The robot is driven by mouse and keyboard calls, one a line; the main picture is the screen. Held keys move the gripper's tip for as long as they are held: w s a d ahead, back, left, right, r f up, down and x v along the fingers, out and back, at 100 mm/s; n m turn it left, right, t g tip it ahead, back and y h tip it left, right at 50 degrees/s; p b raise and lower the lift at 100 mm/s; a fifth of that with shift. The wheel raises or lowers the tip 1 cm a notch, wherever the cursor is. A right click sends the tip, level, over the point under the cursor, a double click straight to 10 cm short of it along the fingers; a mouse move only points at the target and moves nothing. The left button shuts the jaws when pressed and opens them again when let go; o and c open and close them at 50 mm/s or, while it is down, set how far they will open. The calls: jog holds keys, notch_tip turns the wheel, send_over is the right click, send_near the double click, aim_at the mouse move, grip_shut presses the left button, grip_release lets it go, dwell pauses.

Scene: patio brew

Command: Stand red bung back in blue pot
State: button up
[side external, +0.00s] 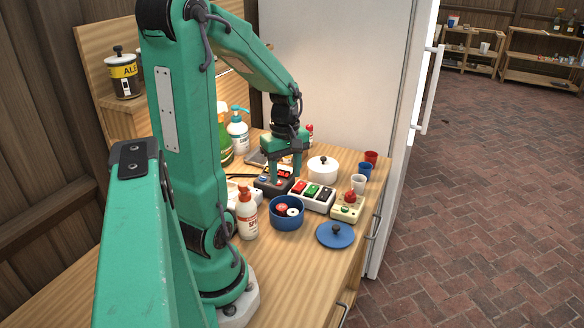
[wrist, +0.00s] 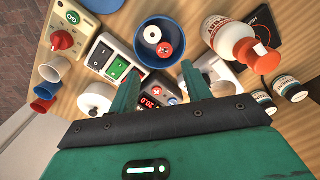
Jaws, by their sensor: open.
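The blue pot (side external: 287,224) stands open on the wooden table; it also shows in the wrist view (wrist: 138,45). Inside it are a red round piece (side external: 281,208), which looks like the red bung, and a white round piece with a dark centre (side external: 293,212). In the wrist view the red piece (wrist: 165,48) is beside the white one (wrist: 152,34); whether it is upright or tilted I cannot tell. My gripper (side external: 287,178) is open and empty, above a dark device with a red display (wrist: 152,102), behind the pot in the side view.
A blue lid (side external: 336,236) lies right of the pot. A spray bottle (side external: 246,212) stands close on its left. A switch box (side external: 312,195), a cream box with a red knob (side external: 347,208), a white lidded pot (side external: 322,168) and cups (side external: 358,183) crowd the right side.

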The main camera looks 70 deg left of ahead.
jog(key=shift+d, duration=0.1)
dwell(0.3)
jog(key=d+r+m+t, duration=0.2)
jog(key=d+r+m, duration=0.3)
jog(key=d+m, duration=0.5)
jog(key=d+r+m+t, duration=0.3)
jog(key=d+r+m, duration=0.3)
jog(key=d+m, duration=0.4)
jog(key=shift+w+r+t, duration=0.25)
jog(key=shift+w+t, duration=0.05)
jog(key=shift+w, duration=0.05)
